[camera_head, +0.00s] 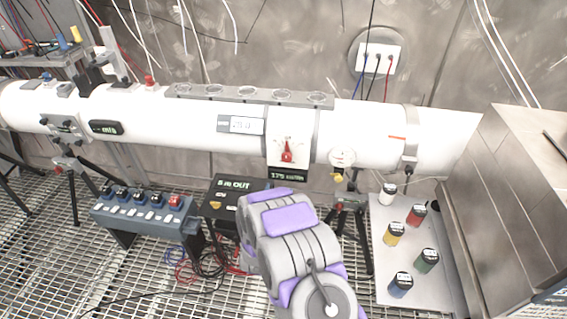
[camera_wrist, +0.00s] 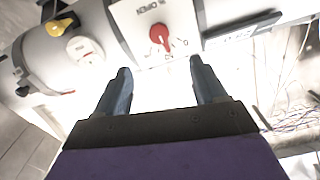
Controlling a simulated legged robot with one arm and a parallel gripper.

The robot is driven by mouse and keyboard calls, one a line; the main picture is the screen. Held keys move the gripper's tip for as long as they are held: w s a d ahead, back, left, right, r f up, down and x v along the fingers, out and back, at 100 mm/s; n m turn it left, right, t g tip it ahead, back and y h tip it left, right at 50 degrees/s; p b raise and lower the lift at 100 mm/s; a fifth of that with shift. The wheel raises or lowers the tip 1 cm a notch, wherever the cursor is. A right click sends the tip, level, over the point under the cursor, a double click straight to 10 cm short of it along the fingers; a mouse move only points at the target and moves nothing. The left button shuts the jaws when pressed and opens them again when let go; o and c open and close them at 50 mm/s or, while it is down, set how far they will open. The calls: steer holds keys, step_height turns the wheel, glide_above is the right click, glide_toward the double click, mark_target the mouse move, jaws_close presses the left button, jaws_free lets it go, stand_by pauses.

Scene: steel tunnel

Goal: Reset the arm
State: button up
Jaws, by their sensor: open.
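My gripper (camera_wrist: 160,88) is open and empty in the wrist view, its two dark fingers apart. Between and beyond the fingertips is a white panel with a red knob (camera_wrist: 160,36); the fingers do not appear to touch it. In the head view my purple and grey arm reaches up from the bottom middle, and the gripper itself is hidden there. The red knob (camera_head: 287,151) is on the white panel of the long white tube (camera_head: 180,112), above the arm. A yellow knob (camera_wrist: 60,26) shows at the upper left of the wrist view.
A grey tray (camera_head: 385,270) with several coloured canisters lies at the right, beside a steel block (camera_head: 490,210). A blue switch box (camera_head: 140,214) and a black box (camera_head: 225,205) with cables stand left of the arm. The floor is metal grating (camera_head: 50,270).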

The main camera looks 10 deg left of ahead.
steer(key=s+d+r+n+g+y, duration=0.2)
steer(key=s+d+r+g+y, duration=0.2)
steer(key=s+r+g, duration=0.55)
steer(key=s+d+r+g+h, duration=0.1)
steer(key=s+d+r+g, duration=0.2)
steer(key=s, duration=0.9)
steer(key=s+d+r+g+h, duration=0.1)
steer(key=s+d+r+g, duration=0.3)
steer(key=s+d, duration=0.6)
steer(key=s+d+r+g+h, duration=0.1)
steer(key=s+d+r+g, duration=0.2)
steer(key=s, duration=1.1)
steer(key=d+r, duration=0.1)
steer(key=d, duration=0.2)
steer(key=shift+s+d+r+b, duration=0.2)
steer(key=shift+d+b, duration=0.1)
steer(key=shift+d, duration=0.1)
stand_by(2.1)
